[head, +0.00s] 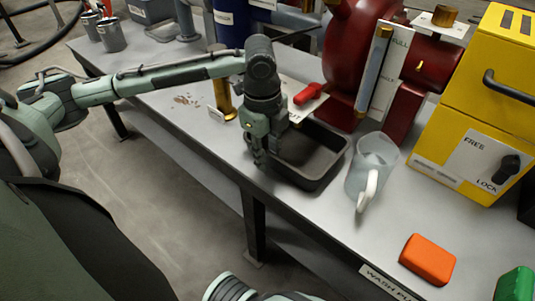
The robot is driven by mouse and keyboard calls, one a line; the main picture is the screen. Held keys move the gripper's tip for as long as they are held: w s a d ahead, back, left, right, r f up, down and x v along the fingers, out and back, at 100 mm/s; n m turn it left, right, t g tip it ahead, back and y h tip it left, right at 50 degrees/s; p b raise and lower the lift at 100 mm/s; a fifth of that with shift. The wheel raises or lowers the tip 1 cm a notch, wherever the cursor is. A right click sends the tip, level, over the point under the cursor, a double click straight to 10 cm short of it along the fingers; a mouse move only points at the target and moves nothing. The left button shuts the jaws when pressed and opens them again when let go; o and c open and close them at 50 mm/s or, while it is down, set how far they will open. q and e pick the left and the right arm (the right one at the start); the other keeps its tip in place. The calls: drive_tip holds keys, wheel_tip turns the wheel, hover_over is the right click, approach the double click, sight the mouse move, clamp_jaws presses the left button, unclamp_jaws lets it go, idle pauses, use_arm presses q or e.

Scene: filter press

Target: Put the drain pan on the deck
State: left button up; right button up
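The drain pan (325,177) is a dark, shallow rectangular tray at the middle of the head view, over the grey deck (405,225) in front of the red press. Whether its whole base touches the deck is not clear. My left gripper (259,157) points down at the pan's left end, with its fingers right beside or at the rim. The fingers look close together, but whether the rim is between them cannot be told. Only a pale part of my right arm shows at the bottom edge; its gripper is not visible.
A clear jug (366,172) with a white handle stands close to the pan's right side. A red press body (355,50), a brass post (222,85), a yellow lock box (480,110) and an orange block (428,259) are nearby. The deck's front edge runs diagonally below the pan.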

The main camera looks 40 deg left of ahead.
use_arm(q)
drive_tip(key=shift+r, duration=0.6)
wheel_tip(320, 180, up, 11)
drive_tip(key=p, duration=0.2)
drive_tip(key=shift+s+p, duration=0.35)
drive_tip(key=shift+s, duration=0.05)
use_arm(e)
drive_tip(key=a+x, duration=0.1)
drive_tip(key=x, duration=0.5)
use_arm(q)
drive_tip(key=shift+f, duration=0.25)
use_arm(e)
drive_tip(key=shift+w+a+f, duration=0.1)
drive_tip(key=shift+a, duration=0.05)
